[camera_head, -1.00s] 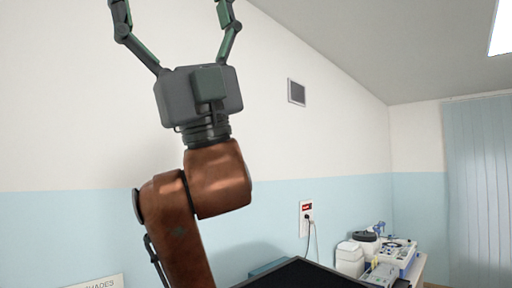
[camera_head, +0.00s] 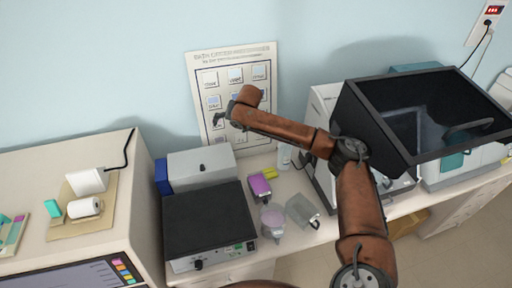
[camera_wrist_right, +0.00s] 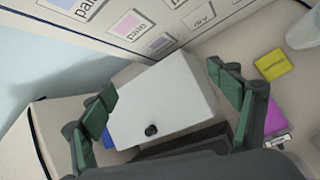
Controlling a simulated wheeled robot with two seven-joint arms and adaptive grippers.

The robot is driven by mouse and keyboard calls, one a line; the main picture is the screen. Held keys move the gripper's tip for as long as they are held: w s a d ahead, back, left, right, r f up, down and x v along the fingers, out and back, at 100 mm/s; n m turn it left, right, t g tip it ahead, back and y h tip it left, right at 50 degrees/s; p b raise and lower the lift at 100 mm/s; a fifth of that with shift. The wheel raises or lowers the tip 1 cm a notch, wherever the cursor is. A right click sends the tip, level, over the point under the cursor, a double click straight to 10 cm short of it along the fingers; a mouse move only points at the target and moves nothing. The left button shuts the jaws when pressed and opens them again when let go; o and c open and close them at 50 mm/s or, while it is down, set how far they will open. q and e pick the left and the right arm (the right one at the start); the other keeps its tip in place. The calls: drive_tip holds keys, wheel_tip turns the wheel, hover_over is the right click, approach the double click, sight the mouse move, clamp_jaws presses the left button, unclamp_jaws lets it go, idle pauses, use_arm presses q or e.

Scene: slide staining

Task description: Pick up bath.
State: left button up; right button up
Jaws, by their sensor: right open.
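I cannot tell for sure which vessel is the bath. A clear, box-like container (camera_head: 302,211) and a clear cup with pinkish contents (camera_head: 272,219) stand on the bench at the middle of the head view. My right gripper (camera_head: 217,119) shows small and dark in front of the wall poster, well up and left of these vessels. In the right wrist view the gripper (camera_wrist_right: 161,80) is open and empty. Its fingers frame a grey-white box with a black knob (camera_wrist_right: 160,100). My left gripper is out of view.
A black-topped device (camera_head: 208,222) stands left of the vessels. A purple item (camera_head: 259,186) and a yellow block (camera_head: 270,173) lie behind them. A black-screened machine (camera_head: 425,115) stands right. A beige cabinet (camera_head: 120,225) fills the left.

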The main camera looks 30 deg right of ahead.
drive_tip(key=s+d+f+n+g, duration=0.35)
drive_tip(key=s+f, duration=0.55)
drive_tip(key=f, duration=0.4)
drive_tip(key=n+g+p, duration=0.1)
drive_tip(key=g+p, duration=0.1)
drive_tip(key=g, duration=0.1)
approach(260, 186)
drive_tip(key=s+a+r, duration=0.1)
drive_tip(key=s+a, duration=0.2)
drive_tip(key=a, duration=0.1)
drive_tip(key=shift+h, duration=0.4)
drive_tip(key=f, duration=0.1)
drive_tip(key=f+p, duration=0.1)
drive_tip(key=f, duration=0.1)
drive_tip(key=d+f, duration=0.1)
drive_tip(key=shift+s+f, duration=0.25)
drive_tip(key=shift+f, duration=0.55)
drive_tip(key=shift+c, duration=0.2)
drive_tip(key=shift+w+d+r, duration=0.1)
drive_tip(key=shift+w, duration=0.05)
drive_tip(key=c, duration=1.9)
